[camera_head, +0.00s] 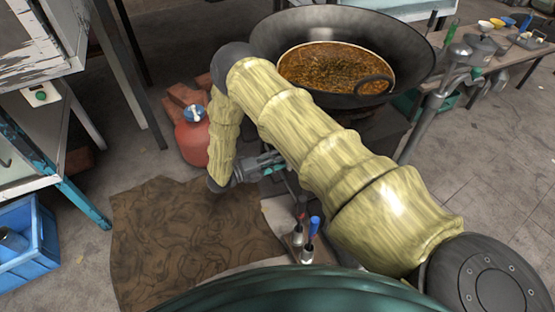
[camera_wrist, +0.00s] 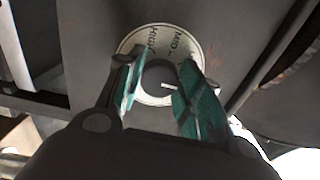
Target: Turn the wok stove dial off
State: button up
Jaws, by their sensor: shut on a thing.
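The wok (camera_head: 410,48) holds a brown bubbling liquid and sits on the stove at the top middle of the head view. In the wrist view the stove dial (camera_wrist: 158,78) is a dark round knob with a white pointer line. A pale ring (camera_wrist: 188,47) around it reads HIGH and MID; its lower part is hidden. My gripper (camera_wrist: 158,95) has its teal fingers on both sides of the knob and is shut on it. In the head view my gripper (camera_head: 268,163) is low in front of the stove, and my arm hides the dial there.
A red gas cylinder (camera_head: 193,136) stands left of my arm. A brown mat (camera_head: 180,235) lies on the floor. Tools with red and blue handles (camera_head: 314,226) stand near my base. A blue crate (camera_head: 28,245) is at the left and a table (camera_head: 520,60) at the right.

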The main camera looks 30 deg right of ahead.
jog(key=o, duration=1)
jog(key=shift+o, duration=0.2)
jog(key=a, duration=1.2)
jog(key=shift+w, duration=0.35)
